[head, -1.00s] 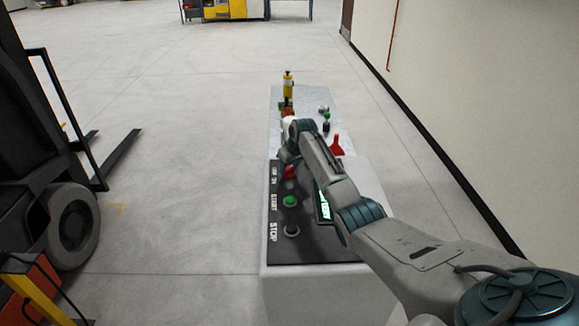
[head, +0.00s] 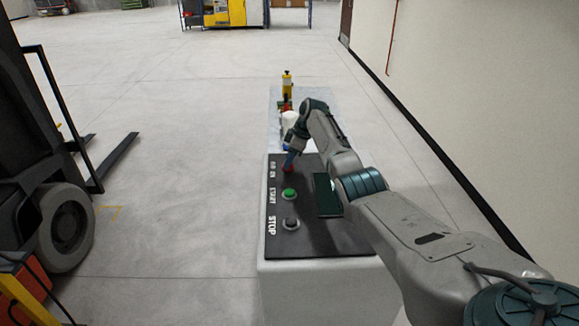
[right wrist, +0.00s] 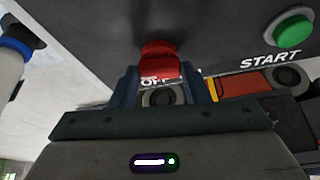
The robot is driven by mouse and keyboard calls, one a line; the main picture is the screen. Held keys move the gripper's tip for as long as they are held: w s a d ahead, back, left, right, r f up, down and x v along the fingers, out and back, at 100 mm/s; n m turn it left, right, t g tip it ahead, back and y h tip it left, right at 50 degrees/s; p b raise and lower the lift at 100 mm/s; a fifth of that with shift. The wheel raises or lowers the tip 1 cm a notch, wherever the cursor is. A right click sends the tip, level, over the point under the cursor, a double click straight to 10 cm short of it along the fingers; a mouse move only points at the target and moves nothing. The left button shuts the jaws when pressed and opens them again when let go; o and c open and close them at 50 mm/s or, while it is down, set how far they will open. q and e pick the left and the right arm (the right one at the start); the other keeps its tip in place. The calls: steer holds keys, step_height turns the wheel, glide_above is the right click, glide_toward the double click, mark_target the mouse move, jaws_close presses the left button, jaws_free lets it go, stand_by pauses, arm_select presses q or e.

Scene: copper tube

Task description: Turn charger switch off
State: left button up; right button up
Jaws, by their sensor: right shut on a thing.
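The charger's dark control panel (head: 330,235) tops a pale box in the middle of the head view. Its red switch (head: 287,169) sits at the far left of the panel by the off/on lettering. It also shows in the right wrist view (right wrist: 160,60), between the fingers beside the letters "OF". My right gripper (head: 289,159) is shut on the red switch, one finger on each side; it also shows in the right wrist view (right wrist: 162,82). The gripper partly hides the switch in the head view. My left gripper is not in view.
A green START button (head: 289,194) and a dark STOP button (head: 291,223) lie nearer on the panel. A yellow bottle-like object (head: 286,82) stands behind.

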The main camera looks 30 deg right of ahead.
steer(key=shift+f+n+b, duration=0.15)
steer(key=shift+n+b, duration=0.45)
steer(key=shift+b, duration=0.15)
steer(key=shift+n+g+b, duration=0.3)
steer(key=shift+n+b, duration=0.1)
steer(key=shift+b, duration=0.1)
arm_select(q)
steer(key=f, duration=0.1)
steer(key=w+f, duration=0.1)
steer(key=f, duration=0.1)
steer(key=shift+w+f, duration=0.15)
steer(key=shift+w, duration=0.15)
arm_select(e)
steer(key=shift+y, duration=0.3)
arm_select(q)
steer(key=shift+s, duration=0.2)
arm_select(e)
steer(key=shift+r, duration=0.2)
steer(key=o, duration=1)
